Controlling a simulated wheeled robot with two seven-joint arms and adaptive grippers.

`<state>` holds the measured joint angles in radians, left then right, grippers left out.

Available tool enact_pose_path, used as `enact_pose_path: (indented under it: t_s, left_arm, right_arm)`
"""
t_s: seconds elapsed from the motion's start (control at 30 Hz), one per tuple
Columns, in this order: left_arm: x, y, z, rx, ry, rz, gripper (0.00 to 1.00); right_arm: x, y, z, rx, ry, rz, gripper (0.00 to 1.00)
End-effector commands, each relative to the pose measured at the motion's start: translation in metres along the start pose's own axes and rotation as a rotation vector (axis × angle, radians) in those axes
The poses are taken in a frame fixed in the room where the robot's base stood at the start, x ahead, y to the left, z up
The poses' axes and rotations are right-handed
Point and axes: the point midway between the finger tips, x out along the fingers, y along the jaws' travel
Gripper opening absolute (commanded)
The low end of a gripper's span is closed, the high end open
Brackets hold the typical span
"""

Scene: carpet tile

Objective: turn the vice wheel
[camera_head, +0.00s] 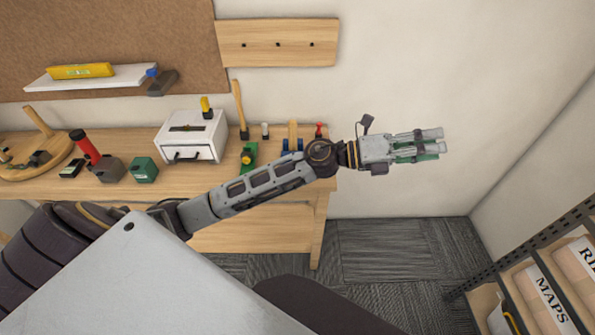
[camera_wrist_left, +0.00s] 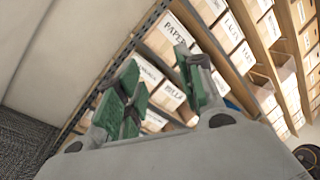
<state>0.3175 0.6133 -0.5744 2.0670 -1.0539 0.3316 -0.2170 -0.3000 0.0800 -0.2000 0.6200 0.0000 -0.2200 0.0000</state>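My left gripper (camera_head: 436,143) is stretched out past the right end of the workbench, in front of the bare wall. Its green-padded fingers stand apart with nothing between them, as the left wrist view (camera_wrist_left: 160,88) also shows. A small blue fixture (camera_head: 286,145) with an upright wooden piece stands near the bench's right end, partly hidden by my left arm. It may be the vice, but I cannot make out a wheel. The gripper is well to the right of it, not touching it. My right gripper is not in view.
The workbench (camera_head: 230,240) holds a white box with a drawer (camera_head: 190,153), a green plane-like tool (camera_head: 248,153), a green block (camera_head: 144,170), a red-handled tool (camera_head: 86,146) and a mallet (camera_head: 241,115). Shelves with labelled boxes (camera_head: 548,300) stand at the right. Carpet between is clear.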

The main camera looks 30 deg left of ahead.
Motion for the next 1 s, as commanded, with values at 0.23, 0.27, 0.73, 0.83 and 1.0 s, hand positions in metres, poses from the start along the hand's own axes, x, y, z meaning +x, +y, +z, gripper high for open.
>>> enact_pose_path:
  t_s: [0.23, 0.27, 0.73, 0.83, 1.0]
  left_arm:
    - [-0.005, 0.020, -0.029, 0.212, 0.271, 0.058, 0.37]
    - [-0.007, 0.024, -0.031, 0.236, 0.303, 0.067, 0.37]
    - [-0.075, 0.097, -0.040, 0.549, 0.812, 0.292, 0.37]
    - [-0.097, 0.112, -0.032, 0.598, 0.916, 0.359, 0.37]
    - [-0.141, 0.135, -0.010, 0.661, 1.089, 0.486, 0.37]
  right_arm:
    - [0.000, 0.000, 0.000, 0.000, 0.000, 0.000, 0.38]
    - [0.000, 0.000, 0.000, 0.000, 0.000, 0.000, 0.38]
    - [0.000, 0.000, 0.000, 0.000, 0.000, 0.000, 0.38]
    - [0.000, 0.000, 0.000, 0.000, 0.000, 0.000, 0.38]
    - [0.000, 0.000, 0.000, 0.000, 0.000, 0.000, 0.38]
